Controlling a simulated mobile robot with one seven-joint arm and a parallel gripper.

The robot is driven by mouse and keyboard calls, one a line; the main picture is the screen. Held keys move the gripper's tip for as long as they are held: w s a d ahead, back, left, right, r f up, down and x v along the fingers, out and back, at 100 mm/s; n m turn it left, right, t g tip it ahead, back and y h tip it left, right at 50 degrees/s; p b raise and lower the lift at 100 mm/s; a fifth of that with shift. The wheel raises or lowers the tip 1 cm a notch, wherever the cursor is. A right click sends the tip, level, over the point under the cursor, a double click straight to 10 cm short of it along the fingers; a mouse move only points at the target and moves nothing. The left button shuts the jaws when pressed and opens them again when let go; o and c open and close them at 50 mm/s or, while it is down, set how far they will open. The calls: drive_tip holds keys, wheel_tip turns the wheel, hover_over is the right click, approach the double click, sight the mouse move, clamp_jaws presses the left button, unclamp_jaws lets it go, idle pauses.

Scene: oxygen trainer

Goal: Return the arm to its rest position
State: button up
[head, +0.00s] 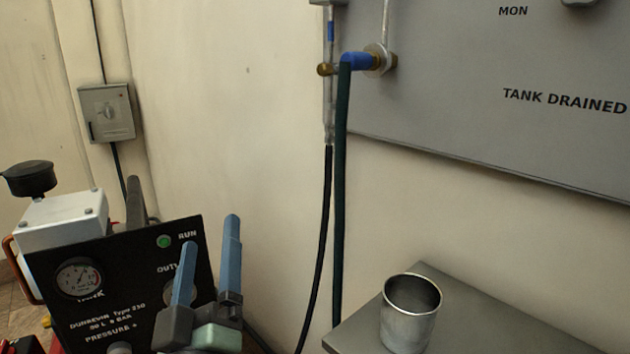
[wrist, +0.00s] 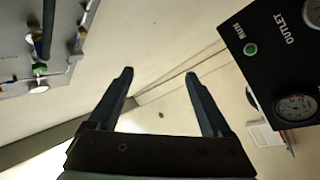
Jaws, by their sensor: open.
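My gripper (head: 207,262) is at the lower left in the head view, with its two blue-grey fingers pointing up and apart. It stands in front of the compressor's black panel (head: 118,262) and hides part of its outlet gauge. In the wrist view my gripper (wrist: 160,90) is open, with nothing between the fingers.
A metal cup (head: 411,312) stands on a grey table (head: 480,310) at the lower right. A switch box (head: 107,112) is on the left wall. The middle wall is clear.

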drive_tip(key=s+d+r+m+t+h+p, duration=0.1)
drive_tip(key=s+d+r+m+t, duration=0.25)
drive_tip(key=r, duration=0.65)
drive_tip(key=s+d+r+m+h+p, duration=0.2)
drive_tip(key=s+d+r+m, duration=0.15)
drive_tip(key=d+r, duration=0.45)
drive_tip(key=s+d+r+m+t+h+p, duration=0.1)
drive_tip(key=s+d+r+m+t, duration=0.3)
drive_tip(key=r, duration=0.7)
wheel_tip(320, 180, up, 36)
drive_tip(key=a+n+g+p, duration=0.1)
drive_tip(key=g+p, duration=0.1)
drive_tip(key=p, duration=3.3)
drive_tip(key=shift+s+a+f+p, duration=0.2)
drive_tip(key=shift+s+a+p, duration=0.1)
drive_tip(key=shift+a, duration=0.1)
